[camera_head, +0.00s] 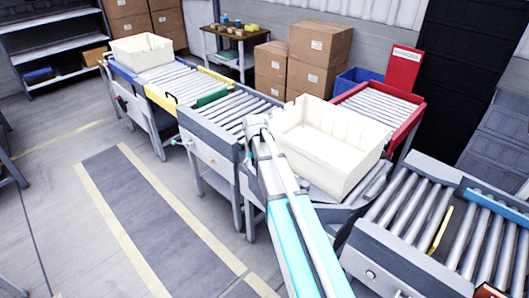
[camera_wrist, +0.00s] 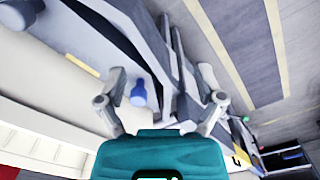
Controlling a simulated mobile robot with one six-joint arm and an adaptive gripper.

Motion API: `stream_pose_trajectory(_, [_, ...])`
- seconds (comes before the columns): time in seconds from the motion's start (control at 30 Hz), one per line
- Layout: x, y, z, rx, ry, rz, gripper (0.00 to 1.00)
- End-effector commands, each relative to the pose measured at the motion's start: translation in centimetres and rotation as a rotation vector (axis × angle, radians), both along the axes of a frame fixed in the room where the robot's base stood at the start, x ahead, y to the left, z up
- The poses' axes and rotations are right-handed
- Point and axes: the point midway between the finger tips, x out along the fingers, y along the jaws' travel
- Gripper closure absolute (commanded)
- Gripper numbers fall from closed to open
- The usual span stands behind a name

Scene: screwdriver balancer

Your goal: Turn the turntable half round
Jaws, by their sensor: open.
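The turntable (camera_head: 374,186) is mostly hidden under a large cream crate (camera_head: 318,160); a grey edge shows at the crate's lower right. My gripper (camera_head: 257,124) is at the crate's left side, by the end of the grey roller conveyor, with my arm in front of part of the crate. In the wrist view my gripper (camera_wrist: 163,108) is open and empty, its two fingers spread. A small blue knob (camera_wrist: 138,92) on a light grey surface shows between the fingers, nearer the left one. I cannot tell whether anything touches it. The crate wall (camera_wrist: 45,125) fills the left.
A grey roller conveyor (camera_head: 232,113) leads left to a yellow-and-blue one bearing another cream crate (camera_head: 142,52). A red-framed conveyor (camera_head: 380,105) stands behind the turntable, and another roller conveyor (camera_head: 440,225) lies right. Cardboard boxes (camera_head: 320,45) stand behind. Floor is free at left.

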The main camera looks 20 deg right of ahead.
Motion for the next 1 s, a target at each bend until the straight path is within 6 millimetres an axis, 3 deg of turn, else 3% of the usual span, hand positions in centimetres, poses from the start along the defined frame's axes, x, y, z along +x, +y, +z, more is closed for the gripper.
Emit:
stream_pose_trajectory(0.03, [3.0,-1.2,1.4,0.000,0.000,-0.019,0.13])
stream_pose_trajectory(0.2, [8.7,-4.5,3.4,0.000,0.000,-0.078,0.13])
stream_pose_trajectory(0.4, [12.6,-7.3,4.7,0.000,0.000,-0.124,0.13])
stream_pose_trajectory(0.57, [13.5,-8.1,4.9,0.000,0.000,-0.137,0.13])
stream_pose_trajectory(1.0, [13.4,-8.1,4.7,0.000,0.000,-0.137,0.13])
